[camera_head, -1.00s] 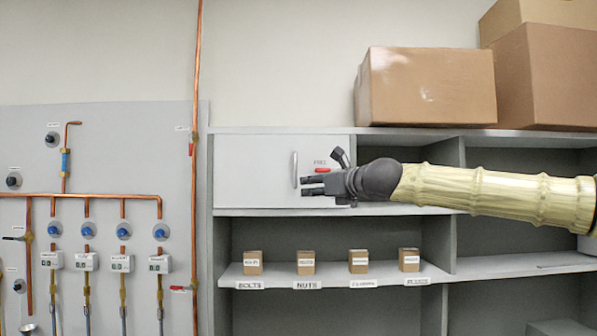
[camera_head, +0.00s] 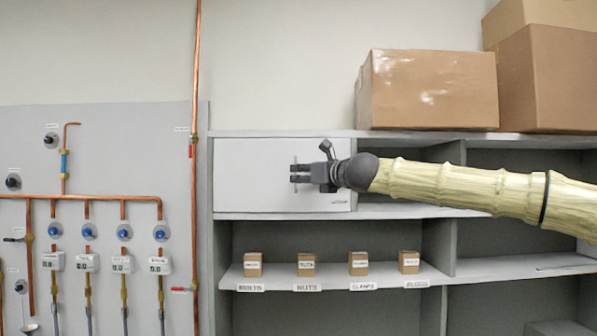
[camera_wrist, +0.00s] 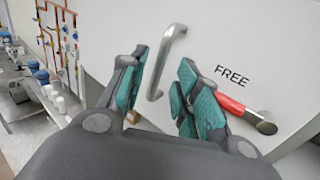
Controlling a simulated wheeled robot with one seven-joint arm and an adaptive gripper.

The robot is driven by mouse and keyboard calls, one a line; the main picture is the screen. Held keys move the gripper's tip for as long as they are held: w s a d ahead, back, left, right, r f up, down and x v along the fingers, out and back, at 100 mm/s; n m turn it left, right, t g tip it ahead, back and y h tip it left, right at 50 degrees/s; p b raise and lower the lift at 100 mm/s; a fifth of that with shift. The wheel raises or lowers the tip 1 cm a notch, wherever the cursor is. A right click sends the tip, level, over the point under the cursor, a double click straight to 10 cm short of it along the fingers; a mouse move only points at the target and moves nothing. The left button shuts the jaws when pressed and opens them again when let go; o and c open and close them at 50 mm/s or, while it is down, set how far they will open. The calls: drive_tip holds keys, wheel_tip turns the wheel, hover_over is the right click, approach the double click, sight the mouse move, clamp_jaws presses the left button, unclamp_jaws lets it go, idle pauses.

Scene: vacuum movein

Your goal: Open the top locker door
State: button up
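The top locker door (camera_head: 240,176) is a flat light grey panel at the upper left of the shelf unit, and it looks closed. Its metal bar handle (camera_wrist: 167,62) stands upright on the panel. My gripper (camera_head: 293,173) is in front of the door at the handle, which it mostly hides in the head view. In the wrist view my gripper (camera_wrist: 160,88) is open, with teal pads apart and the handle between and just beyond them. Contact with the handle is not clear. A red-handled latch (camera_wrist: 240,110) under the word FREE is right of the handle; my gripper hides it in the head view.
Cardboard boxes (camera_head: 430,90) sit on top of the shelf unit. Small labelled boxes (camera_head: 306,265) stand on the shelf (camera_head: 330,278) below the door. Copper pipes (camera_head: 196,80) and a panel with gauges (camera_head: 100,130) are at left. Open compartments lie to the right.

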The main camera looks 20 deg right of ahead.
sight(282, 175)
drive_tip(key=shift+p+x, duration=0.3)
drive_tip(key=shift+x, duration=0.85)
drive_tip(key=shift+c, duration=0.5)
clamp_jaws()
